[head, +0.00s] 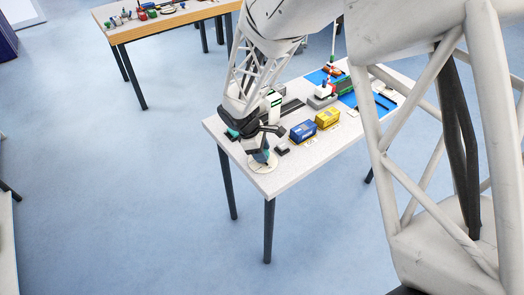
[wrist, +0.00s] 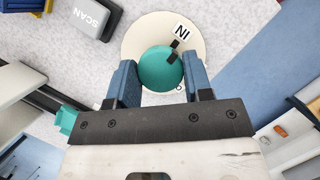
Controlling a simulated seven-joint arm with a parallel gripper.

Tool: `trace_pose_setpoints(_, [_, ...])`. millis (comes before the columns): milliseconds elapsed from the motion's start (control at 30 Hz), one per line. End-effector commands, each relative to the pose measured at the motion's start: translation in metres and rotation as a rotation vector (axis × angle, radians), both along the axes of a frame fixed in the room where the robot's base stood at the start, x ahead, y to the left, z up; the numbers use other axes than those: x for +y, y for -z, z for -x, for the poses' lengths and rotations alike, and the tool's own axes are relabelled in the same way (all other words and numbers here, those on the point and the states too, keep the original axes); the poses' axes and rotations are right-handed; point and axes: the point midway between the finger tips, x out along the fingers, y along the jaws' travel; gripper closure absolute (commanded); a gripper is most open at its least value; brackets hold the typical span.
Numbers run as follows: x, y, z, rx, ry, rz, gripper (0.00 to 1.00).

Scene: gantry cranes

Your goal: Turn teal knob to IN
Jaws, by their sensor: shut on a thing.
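The teal knob (wrist: 160,70) is round, with a dark pointer mark, and sits on a cream round dial plate (wrist: 133,40). In the wrist view the pointer mark lies at the knob's upper right, towards the IN label (wrist: 182,32). My gripper (wrist: 160,82) has its two blue fingers on either side of the knob, shut on it. In the head view my gripper (head: 262,158) is down at the table's near corner over the dial plate (head: 262,166), and hides most of the knob.
A grey SCAN block (wrist: 92,20) stands close to the dial. Blue (head: 303,131) and yellow (head: 327,118) boxes sit farther along the white table (head: 290,174). Another table (head: 160,25) stands behind.

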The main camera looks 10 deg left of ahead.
Motion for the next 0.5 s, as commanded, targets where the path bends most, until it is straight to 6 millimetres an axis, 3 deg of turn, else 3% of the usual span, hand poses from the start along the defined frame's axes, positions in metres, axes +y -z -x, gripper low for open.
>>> trace_pose_setpoints(500, [0.0004, -0.0006, -0.0004, -0.002, -0.032, -0.002, 0.77])
